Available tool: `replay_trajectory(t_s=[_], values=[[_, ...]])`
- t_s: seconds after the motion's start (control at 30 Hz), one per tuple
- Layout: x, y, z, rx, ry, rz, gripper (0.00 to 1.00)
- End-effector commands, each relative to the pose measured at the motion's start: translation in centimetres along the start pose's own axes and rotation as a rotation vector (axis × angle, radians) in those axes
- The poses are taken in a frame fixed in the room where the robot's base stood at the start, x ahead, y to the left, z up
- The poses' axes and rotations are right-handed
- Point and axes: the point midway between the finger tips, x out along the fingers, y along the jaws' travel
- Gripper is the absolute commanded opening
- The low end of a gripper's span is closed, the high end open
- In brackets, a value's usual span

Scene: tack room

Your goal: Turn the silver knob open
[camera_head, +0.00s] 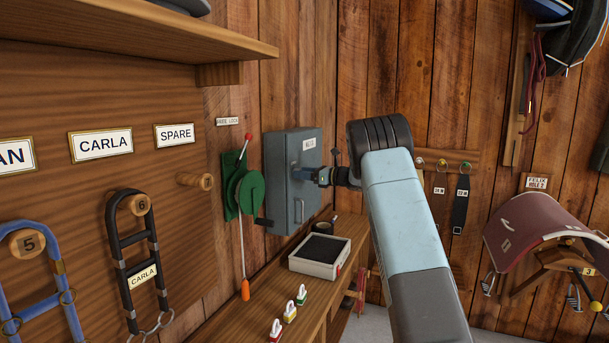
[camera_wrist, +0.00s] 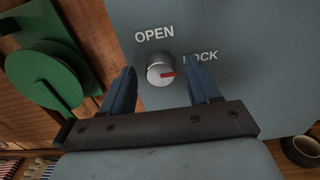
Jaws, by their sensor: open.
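The silver knob (camera_wrist: 161,70) sits on the front of a grey-blue metal cabinet (camera_head: 290,205) on the wall. In the wrist view the word OPEN is printed at its upper left and LOCK at its right. The red mark on the knob points right, toward LOCK. My gripper (camera_wrist: 161,84) is open, with one blue finger on each side of the knob and a visible gap to it. I cannot tell how far the fingertips are from the cabinet face. In the head view my gripper (camera_head: 298,173) is at the cabinet front, and the knob is hidden there.
A green lever device (camera_head: 247,193) hangs left of the cabinet. Labelled bridle pegs are at left, and a red saddle (camera_head: 535,222) is at right.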

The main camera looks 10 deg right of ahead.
Motion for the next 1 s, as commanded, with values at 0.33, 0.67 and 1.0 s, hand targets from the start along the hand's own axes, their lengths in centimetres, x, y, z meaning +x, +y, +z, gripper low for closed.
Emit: replay_trajectory(t_s=[0.33, 0.67, 1.0], values=[[0.30, 0.03, -0.01, 0.000, 0.000, 0.000, 0.59], [0.30, 0.05, -0.01, 0.000, 0.000, 0.001, 0.28], [0.17, -0.04, -0.01, -0.003, 0.000, 0.000, 0.06]])
